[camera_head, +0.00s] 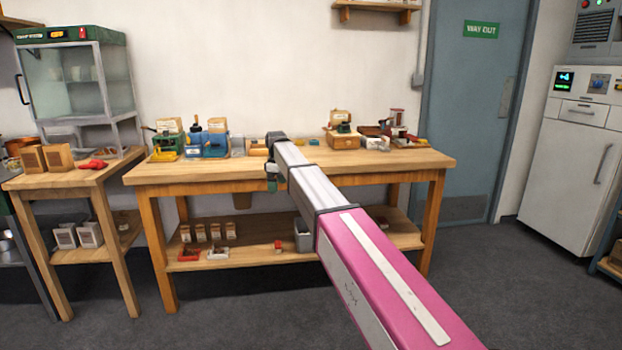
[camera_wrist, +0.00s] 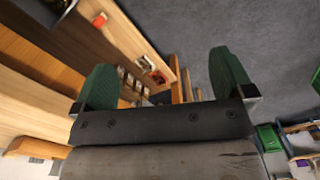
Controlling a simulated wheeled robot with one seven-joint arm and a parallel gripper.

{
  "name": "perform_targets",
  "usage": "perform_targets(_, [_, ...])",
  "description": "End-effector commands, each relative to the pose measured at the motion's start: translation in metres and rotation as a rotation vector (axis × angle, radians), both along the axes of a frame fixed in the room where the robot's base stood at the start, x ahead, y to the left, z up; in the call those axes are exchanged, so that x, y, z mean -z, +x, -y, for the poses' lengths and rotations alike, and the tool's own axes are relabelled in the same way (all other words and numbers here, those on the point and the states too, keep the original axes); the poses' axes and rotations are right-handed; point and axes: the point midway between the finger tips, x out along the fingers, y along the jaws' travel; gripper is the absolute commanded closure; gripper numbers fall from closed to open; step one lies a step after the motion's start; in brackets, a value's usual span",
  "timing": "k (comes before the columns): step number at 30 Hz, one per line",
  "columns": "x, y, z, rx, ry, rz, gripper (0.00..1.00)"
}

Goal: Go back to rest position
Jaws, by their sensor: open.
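My arm stretches forward from the lower right in the head view, and its end is at the front edge of the wooden workbench (camera_head: 405,163). My gripper (camera_head: 272,176) shows there only as a small dark green and black shape, partly hidden by the arm. In the wrist view my gripper (camera_wrist: 161,62) has its two green fingers wide apart. Nothing is held between them. Past the fingers are wooden bench parts and the grey floor. I cannot make out any chestnuts.
Blue, green and wooden equipment (camera_head: 208,140) stands on the bench's left; a wooden box (camera_head: 343,140) stands right. A lower shelf (camera_head: 235,253) holds small packets and a grey bin (camera_head: 303,236). A side table (camera_head: 75,172) stands left. Floor before the bench is clear. A white cabinet (camera_head: 570,170) stands right.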

Motion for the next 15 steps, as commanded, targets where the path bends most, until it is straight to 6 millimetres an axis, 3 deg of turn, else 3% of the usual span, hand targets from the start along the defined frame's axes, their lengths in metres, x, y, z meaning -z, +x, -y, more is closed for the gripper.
perform_targets(1, [0.025,-0.019,0.026,0.06,-0.001,-0.003,0.01])
perform_targets(6, [0.104,-0.068,0.101,0.307,-0.002,-0.005,0.01])
perform_targets(11, [0.167,-0.122,0.166,0.543,-0.001,-0.003,0.01])
perform_targets(15, [0.214,-0.178,0.217,0.75,0.0,-0.003,0.01])
